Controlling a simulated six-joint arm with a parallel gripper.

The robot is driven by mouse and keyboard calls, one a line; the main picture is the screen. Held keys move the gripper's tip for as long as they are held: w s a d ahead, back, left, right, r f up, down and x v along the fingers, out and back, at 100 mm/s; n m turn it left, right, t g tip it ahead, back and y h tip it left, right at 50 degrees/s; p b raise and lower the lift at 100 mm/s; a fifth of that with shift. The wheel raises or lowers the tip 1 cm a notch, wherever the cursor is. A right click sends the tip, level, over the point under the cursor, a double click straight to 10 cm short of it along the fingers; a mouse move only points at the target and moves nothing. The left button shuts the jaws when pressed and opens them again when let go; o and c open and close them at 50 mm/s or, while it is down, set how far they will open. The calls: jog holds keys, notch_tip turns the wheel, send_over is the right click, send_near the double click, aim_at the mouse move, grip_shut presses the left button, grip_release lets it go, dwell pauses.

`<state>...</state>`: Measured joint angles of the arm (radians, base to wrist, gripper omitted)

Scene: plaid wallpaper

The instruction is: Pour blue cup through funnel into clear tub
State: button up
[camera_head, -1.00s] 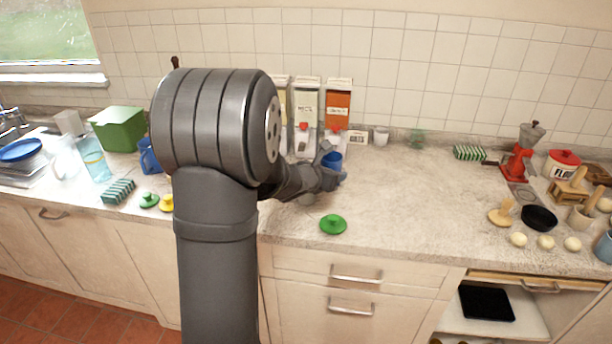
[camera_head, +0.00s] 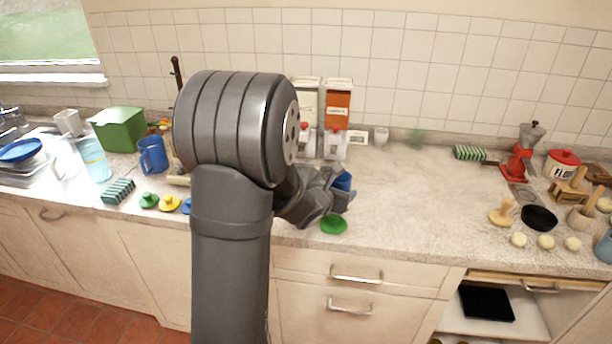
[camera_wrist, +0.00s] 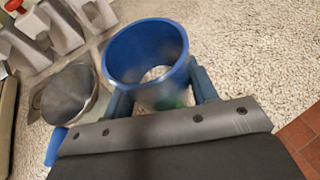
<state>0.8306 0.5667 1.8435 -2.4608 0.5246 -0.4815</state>
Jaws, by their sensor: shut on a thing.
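My gripper (camera_wrist: 160,95) is shut on the blue cup (camera_wrist: 117,55), with one finger on each side. In the head view the blue cup (camera_head: 343,181) shows partly behind my gripper (camera_head: 338,192). The wrist view looks into its open mouth; a pale patch and some green show inside, and I cannot tell whether these are contents. A grey, round, funnel-like piece (camera_wrist: 68,92) is left of the cup, apparently over a clear vessel, perhaps the tub. A gap between it and the cup is hard to judge. My arm hides that area in the head view.
A green knobbed lid (camera_head: 333,225) lies at the counter's front, close to my gripper. Dispensers (camera_head: 335,146) and an orange box (camera_head: 338,100) stand behind. A blue mug (camera_head: 153,155) stands left.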

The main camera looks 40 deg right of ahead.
jog(key=shift+w+r, duration=0.1)
jog(key=shift+w+a+r+n+g, duration=0.15)
jog(key=shift+w+r+n+g, duration=0.2)
jog(key=shift+n, duration=0.35)
jog(key=shift+w+a+f+n+g, duration=0.15)
jog(key=shift+w+f+n+g, duration=0.4)
jog(key=shift+n, duration=0.05)
jog(key=shift+n+g+h, duration=0.3)
jog(key=shift+n+h, duration=0.1)
jog(key=shift+n, duration=0.1)
jog(key=r, duration=0.2)
jog(key=w+r, duration=0.1)
jog(key=r, duration=0.1)
jog(key=shift+a, duration=0.1)
jog(key=shift+w+a+r+n+g+h, duration=0.15)
jog(key=shift+r+n+g+h, duration=0.1)
jog(key=shift+n+g, duration=0.4)
jog(key=shift+w+d+r+n+g+h, duration=0.15)
jog(key=shift+r+n+g, duration=0.2)
jog(key=shift+n, duration=0.45)
jog(key=shift+w+a+r+n+g+h, duration=0.15)
jog(key=shift+n+g+h, duration=0.05)
jog(key=shift+n+g, duration=0.5)
jog(key=shift+r+n, duration=0.1)
jog(key=shift+n, duration=0.15)
jog(key=shift+w+f+n+g+h+b, duration=0.1)
jog(key=shift+f+n+g+h+b, duration=0.25)
jog(key=shift+n, duration=0.25)
